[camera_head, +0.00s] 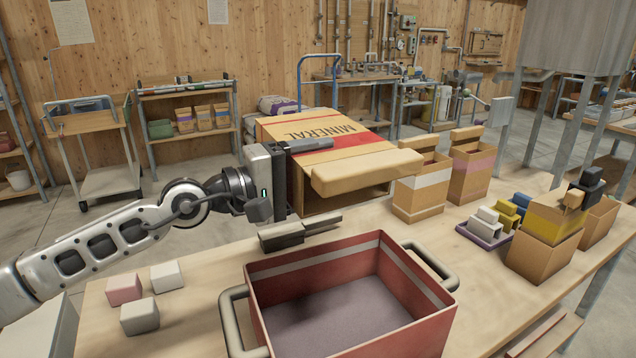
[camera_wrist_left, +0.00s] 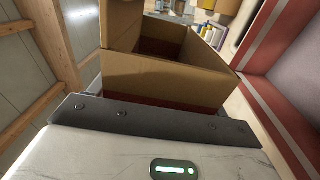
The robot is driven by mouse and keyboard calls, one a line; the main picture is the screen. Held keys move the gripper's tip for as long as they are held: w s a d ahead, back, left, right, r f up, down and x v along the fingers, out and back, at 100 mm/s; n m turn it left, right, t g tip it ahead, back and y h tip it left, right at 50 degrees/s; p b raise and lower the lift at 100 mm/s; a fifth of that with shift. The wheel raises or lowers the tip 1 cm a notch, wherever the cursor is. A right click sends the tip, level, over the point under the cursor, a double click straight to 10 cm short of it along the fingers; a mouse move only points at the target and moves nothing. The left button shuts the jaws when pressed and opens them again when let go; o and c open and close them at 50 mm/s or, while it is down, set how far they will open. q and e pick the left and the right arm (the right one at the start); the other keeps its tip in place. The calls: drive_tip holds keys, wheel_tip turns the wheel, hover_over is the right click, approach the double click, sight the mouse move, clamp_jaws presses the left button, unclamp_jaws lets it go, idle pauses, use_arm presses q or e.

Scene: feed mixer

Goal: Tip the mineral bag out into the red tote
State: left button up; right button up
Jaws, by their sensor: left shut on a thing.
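The mineral bag (camera_head: 290,132), tan with a red band and "MINERAL" lettering upside down, is tipped over in the air behind the red tote. Its open end, with a folded flap (camera_head: 366,171), faces the tote side. My left gripper (camera_head: 305,190) is shut on the bag, one finger over its top and one below. My right gripper is not in view.
Pink and white blocks (camera_head: 140,316) lie on the table (camera_head: 210,290) left of the tote. Open paper bags (camera_head: 422,190) stand behind the tote to the right. A small tray of blocks (camera_head: 484,234) and a yellow-banded bag (camera_head: 545,240) stand farther right.

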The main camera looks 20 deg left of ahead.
sight(309, 126)
use_arm(q)
drive_tip(key=n, duration=0.1)
drive_tip(key=r+n+p, duration=0.1)
drive_tip(key=n, duration=0.1)
drive_tip(key=w+a+r+n+p, duration=0.1)
drive_tip(key=shift+r+n, duration=0.1)
drive_tip(key=shift+n, duration=0.2)
drive_tip(key=shift+w+a+n, duration=0.1)
drive_tip(key=shift+n, duration=0.7)
drive_tip(key=n, duration=0.3)
drive_tip(key=r+n, duration=0.1)
drive_tip(key=n, duration=0.1)
drive_tip(key=shift+r+n, duration=0.2)
drive_tip(key=shift+n, duration=0.2)
drive_tip(key=shift+r+n, duration=0.9)
drive_tip(key=shift+r, duration=0.9)
